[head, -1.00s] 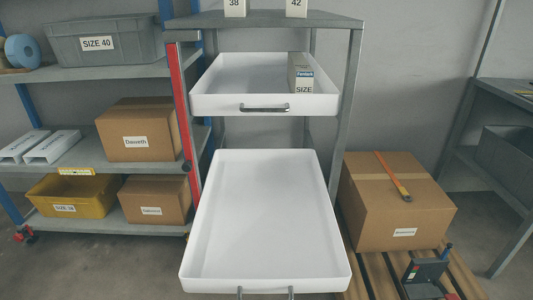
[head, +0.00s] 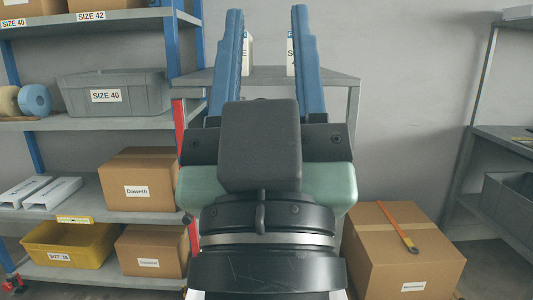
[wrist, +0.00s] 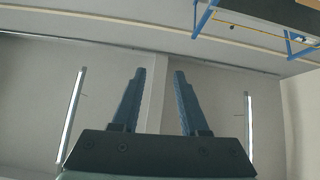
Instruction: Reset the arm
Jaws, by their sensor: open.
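My gripper (head: 268,20) is raised in the middle of the head view, with its two blue fingers pointing up and spread wide apart. Nothing is between the fingers. The wrist view also shows my gripper (wrist: 157,80) open and empty, against a plain pale surface. Two white boxes stand on the carousel top, one (head: 250,55) and another (head: 291,57), each partly covered by a finger.
At left a shelf rack (head: 120,122) holds a grey bin (head: 115,82), a yellow bin (head: 65,245) and cardboard boxes (head: 140,182). At right a large cardboard box (head: 385,250) carries an orange-handled tool (head: 398,228).

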